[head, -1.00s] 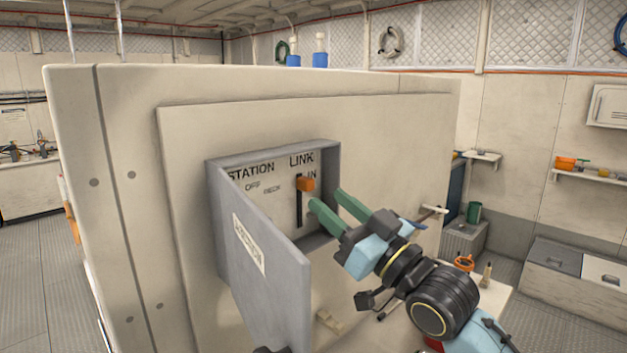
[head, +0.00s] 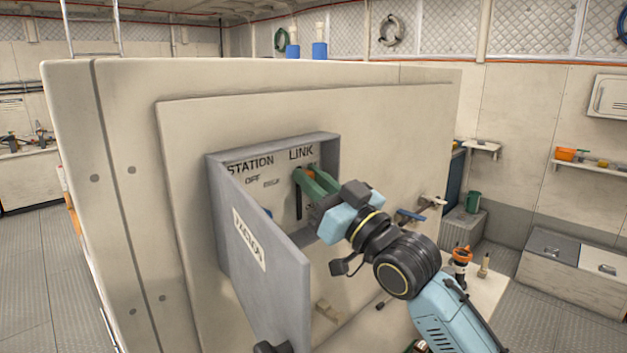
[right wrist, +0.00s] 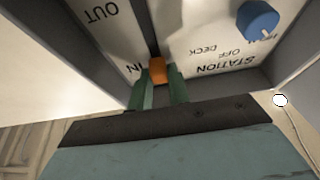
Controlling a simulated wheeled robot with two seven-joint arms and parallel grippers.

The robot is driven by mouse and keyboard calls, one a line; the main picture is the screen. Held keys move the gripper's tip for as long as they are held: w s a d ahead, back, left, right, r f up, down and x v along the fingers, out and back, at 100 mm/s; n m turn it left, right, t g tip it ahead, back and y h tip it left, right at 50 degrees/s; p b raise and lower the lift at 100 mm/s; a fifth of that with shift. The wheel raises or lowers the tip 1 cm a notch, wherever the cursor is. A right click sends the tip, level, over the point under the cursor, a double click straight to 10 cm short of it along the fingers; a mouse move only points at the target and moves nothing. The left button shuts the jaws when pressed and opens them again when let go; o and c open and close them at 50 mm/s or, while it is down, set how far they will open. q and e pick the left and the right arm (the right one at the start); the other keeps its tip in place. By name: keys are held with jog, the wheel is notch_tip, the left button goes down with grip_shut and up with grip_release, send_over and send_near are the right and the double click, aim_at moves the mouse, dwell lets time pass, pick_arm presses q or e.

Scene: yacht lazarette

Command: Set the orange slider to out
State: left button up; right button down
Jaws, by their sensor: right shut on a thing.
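The orange slider (head: 310,172) is in the grey box under the word LINK and sits at the IN end of its dark upright slot. In the right wrist view the slider (right wrist: 157,70) is beside the IN label, and the OUT label (right wrist: 101,11) is at the other end. My right gripper (head: 307,178) is shut on the slider, with a green finger (right wrist: 146,93) on each side of it. The fingers hide part of the slider and slot. My left gripper is not clearly seen.
The box door (head: 258,262) stands open toward me, left of my right arm. A blue knob (right wrist: 258,20) marked STATION shares the panel. The box's side walls stand close around my fingers. A blue-handled valve (head: 411,215) is on the wall to the right.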

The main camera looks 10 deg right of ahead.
aim_at(299, 207)
notch_tip(299, 207, down, 8)
jog(key=b, duration=0.3)
jog(key=shift+r, duration=0.15)
jog(key=shift+a, duration=0.1)
jog(key=c, duration=1.5)
grip_release()
jog(key=shift+c, duration=0.2)
jog(key=shift+o, duration=1.1)
jog(key=shift+r, duration=0.1)
jog(key=b+v, duration=0.2)
jog(key=v, duration=1.1)
jog(key=shift+s, duration=0.2)
